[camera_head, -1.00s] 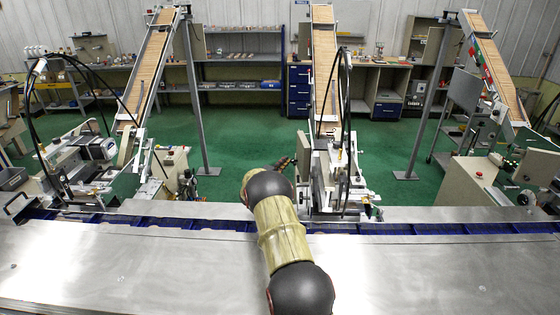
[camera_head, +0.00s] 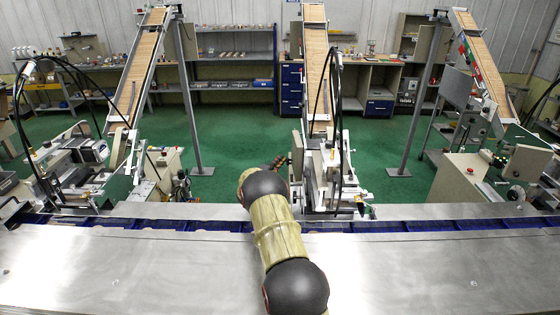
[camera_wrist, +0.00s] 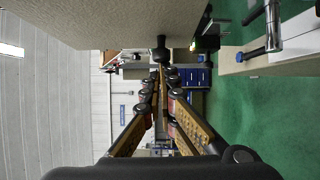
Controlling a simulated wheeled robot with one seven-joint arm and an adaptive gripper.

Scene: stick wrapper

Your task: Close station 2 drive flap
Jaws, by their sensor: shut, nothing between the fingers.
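The middle station (camera_head: 322,172), which I take as station 2, stands behind the steel conveyor. My gripper (camera_head: 279,163) is at its left side, small and partly hidden by my arm. In the wrist view my gripper (camera_wrist: 161,70) has its fingers converged, shut and empty. A beige-grey panel (camera_wrist: 90,22) fills the top of that view; I cannot tell surely that it is the drive flap. A dark knob (camera_wrist: 161,46) sticks out at the panel's edge, close to the fingertips; contact cannot be told. In the head view an upright panel (camera_head: 297,155) stands just right of my gripper.
The steel conveyor cover (camera_head: 120,265) and its blue channel (camera_head: 420,226) lie between me and the stations. A metal bracket with a rod (camera_wrist: 270,45) is at the wrist view's right. Other stations stand left (camera_head: 85,165) and right (camera_head: 490,170). Green floor (camera_head: 235,170) is open left of the gripper.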

